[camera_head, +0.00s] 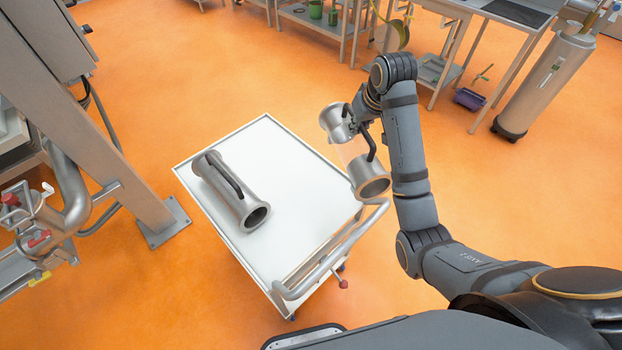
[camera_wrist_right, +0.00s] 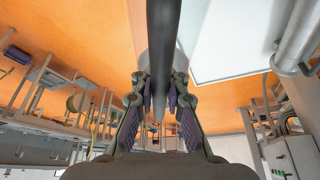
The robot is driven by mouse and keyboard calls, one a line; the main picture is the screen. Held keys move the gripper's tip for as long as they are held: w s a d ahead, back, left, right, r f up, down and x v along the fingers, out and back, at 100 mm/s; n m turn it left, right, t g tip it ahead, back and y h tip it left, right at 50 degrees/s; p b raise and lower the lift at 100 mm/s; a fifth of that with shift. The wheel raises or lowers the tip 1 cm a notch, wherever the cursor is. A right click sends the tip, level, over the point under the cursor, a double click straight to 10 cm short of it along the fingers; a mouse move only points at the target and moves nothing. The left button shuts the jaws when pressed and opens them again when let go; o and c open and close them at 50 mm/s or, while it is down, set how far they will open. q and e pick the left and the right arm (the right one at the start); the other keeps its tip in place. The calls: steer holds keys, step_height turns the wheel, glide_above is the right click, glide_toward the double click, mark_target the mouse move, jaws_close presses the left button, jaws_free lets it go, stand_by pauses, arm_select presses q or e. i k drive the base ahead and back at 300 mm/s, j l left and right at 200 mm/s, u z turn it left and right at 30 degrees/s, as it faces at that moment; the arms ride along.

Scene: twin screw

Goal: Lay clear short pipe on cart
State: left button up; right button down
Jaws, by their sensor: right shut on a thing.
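The clear short pipe (camera_head: 354,152) has a see-through middle, metal ends and a black handle. It hangs tilted in the air by the right edge of the cart (camera_head: 295,175) in the head view. My right gripper (camera_head: 364,122) is shut on the pipe's handle. In the right wrist view, the fingers of my right gripper (camera_wrist_right: 160,92) stand on either side of the black handle (camera_wrist_right: 163,40), with the pipe body mostly hidden behind it. The cart has a flat white top. My left gripper is not in view.
A solid metal pipe (camera_head: 231,190) with a black handle lies on the cart's left part. The cart's middle and right are bare. A push bar (camera_head: 330,252) rises along its near right edge. A grey machine frame (camera_head: 90,120) stands left; benches stand at the back.

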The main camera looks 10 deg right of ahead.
mark_target(289, 162)
steer(key=j+z, duration=0.3)
steer(key=j, duration=0.6)
steer(key=i+j, duration=0.1)
steer(key=j, duration=0.3)
steer(key=i+j, duration=0.15)
steer(key=j, duration=0.25)
steer(key=i+j, duration=0.1)
steer(key=j, duration=0.3)
